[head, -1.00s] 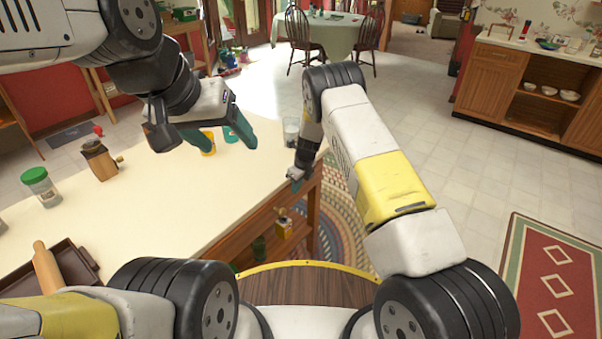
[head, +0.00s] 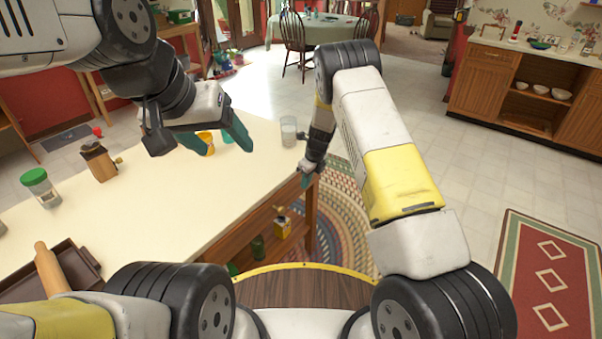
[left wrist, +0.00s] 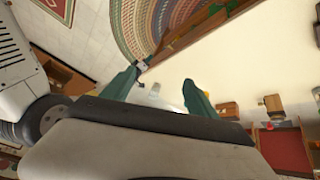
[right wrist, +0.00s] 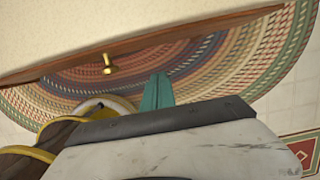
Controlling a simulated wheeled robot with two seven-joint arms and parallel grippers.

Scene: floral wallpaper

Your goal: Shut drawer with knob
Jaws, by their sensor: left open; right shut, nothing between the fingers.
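A small brass knob (right wrist: 107,66) sticks out from the wooden front (right wrist: 130,46) under the pale countertop in the right wrist view. How far the drawer stands out cannot be told from this steep angle. My right gripper (head: 305,178) is at the counter's near right edge in the head view, hiding that part of the front. Its closed, empty fingers (right wrist: 157,90) are to the right of the knob, apart from it. My left gripper (head: 220,138) is open and empty above the countertop; its spread fingers also show in the left wrist view (left wrist: 160,85).
The countertop (head: 180,195) holds a clear glass (head: 288,130), a yellow cup (head: 206,144), a green-lidded jar (head: 40,186), a wooden grinder (head: 98,161) and a tray (head: 85,262) with a rolling pin (head: 50,272). A braided rug (head: 340,215) lies on open floor beside it.

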